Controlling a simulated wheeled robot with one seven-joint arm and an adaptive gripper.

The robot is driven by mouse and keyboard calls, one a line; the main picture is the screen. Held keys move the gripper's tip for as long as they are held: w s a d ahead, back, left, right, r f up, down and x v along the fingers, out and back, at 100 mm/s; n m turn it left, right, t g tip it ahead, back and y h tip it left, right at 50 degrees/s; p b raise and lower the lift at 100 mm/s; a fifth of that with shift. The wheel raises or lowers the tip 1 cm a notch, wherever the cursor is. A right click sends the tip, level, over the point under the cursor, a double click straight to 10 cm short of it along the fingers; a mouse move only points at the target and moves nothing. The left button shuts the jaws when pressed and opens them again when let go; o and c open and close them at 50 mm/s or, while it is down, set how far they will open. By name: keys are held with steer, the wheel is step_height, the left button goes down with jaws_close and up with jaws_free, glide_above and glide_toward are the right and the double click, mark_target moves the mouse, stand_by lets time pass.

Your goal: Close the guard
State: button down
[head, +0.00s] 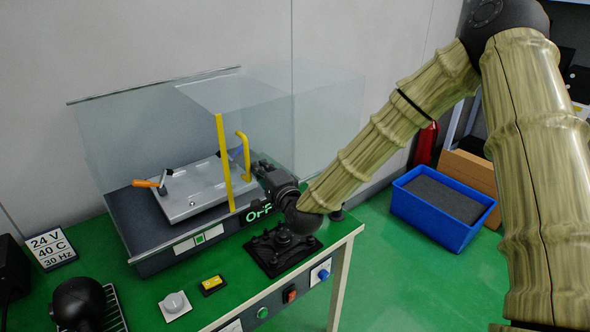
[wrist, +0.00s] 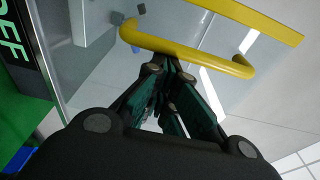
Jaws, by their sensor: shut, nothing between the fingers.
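The guard (head: 325,115) is a clear box-like cover with a yellow edge strip (head: 224,165) and a yellow bar handle (head: 243,155). It stands over the right part of the machine and reaches past its right side. The left part of the machine bed, with a grey plate (head: 190,198), lies left of the yellow strip. My gripper (head: 262,168) is shut and empty, just right of the handle. In the wrist view, the handle (wrist: 190,55) crosses just beyond my gripper's closed fingertips (wrist: 160,70). I cannot tell whether they touch it.
An orange-handled lever (head: 146,184) sits at the bed's left. A lit OFF sign (head: 259,212) is beside my wrist. The green bench (head: 140,290) holds a yellow switch (head: 212,283) and a grey knob (head: 175,303). A blue crate (head: 437,210) stands on the floor at right.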

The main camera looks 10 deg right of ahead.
steer(key=s+a+b, duration=0.2)
steer(key=s+a, duration=0.2)
steer(key=a, duration=0.5)
steer(key=s+a+b, duration=0.2)
steer(key=s+a, duration=0.2)
steer(key=a, duration=0.5)
steer(key=s+a+b, duration=0.2)
steer(key=s+a, duration=0.3)
steer(key=a, duration=0.5)
